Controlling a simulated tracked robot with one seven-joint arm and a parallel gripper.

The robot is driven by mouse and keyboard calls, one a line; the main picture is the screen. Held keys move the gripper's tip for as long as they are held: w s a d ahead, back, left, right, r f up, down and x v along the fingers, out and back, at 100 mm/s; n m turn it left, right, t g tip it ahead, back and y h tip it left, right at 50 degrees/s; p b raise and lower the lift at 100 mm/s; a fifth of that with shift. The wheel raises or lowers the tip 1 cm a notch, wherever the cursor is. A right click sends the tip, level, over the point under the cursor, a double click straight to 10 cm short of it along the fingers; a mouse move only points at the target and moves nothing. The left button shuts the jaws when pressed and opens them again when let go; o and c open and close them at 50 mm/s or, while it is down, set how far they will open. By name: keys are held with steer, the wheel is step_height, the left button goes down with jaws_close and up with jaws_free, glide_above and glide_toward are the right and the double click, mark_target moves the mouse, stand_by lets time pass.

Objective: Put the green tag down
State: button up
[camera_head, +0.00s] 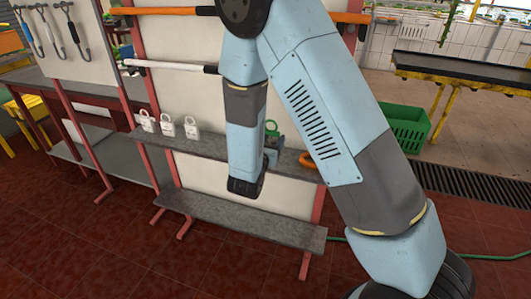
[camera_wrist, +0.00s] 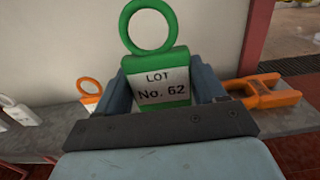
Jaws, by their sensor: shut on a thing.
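The green tag (camera_wrist: 160,60) has a ring on top and a white label reading "LOT No. 62". It stands upright between the two fingers of my gripper (camera_wrist: 162,92), which is shut on it. The tag's lower part is hidden behind my gripper's dark crossbar. In the head view only the green ring (camera_head: 271,128) shows, beside my arm, with my gripper (camera_head: 272,150) over the grey shelf (camera_head: 222,147). I cannot tell whether the tag touches the shelf.
White tags (camera_head: 167,126) stand on the shelf to the left. In the wrist view an orange-ringed tag (camera_wrist: 88,90) is left of the green one, and an orange clamp-like thing (camera_wrist: 264,92) lies close on the right. A pale panel (camera_wrist: 80,35) rises behind. A lower shelf (camera_head: 240,217) is bare.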

steer(key=w+f, duration=0.1)
steer(key=f, duration=0.1)
steer(key=w+f, duration=0.4)
steer(key=shift+a+f, duration=0.1)
steer(key=shift+a, duration=0.3)
steer(key=shift+f, duration=1.4)
steer(key=shift+f, duration=0.1)
steer(key=o, duration=1)
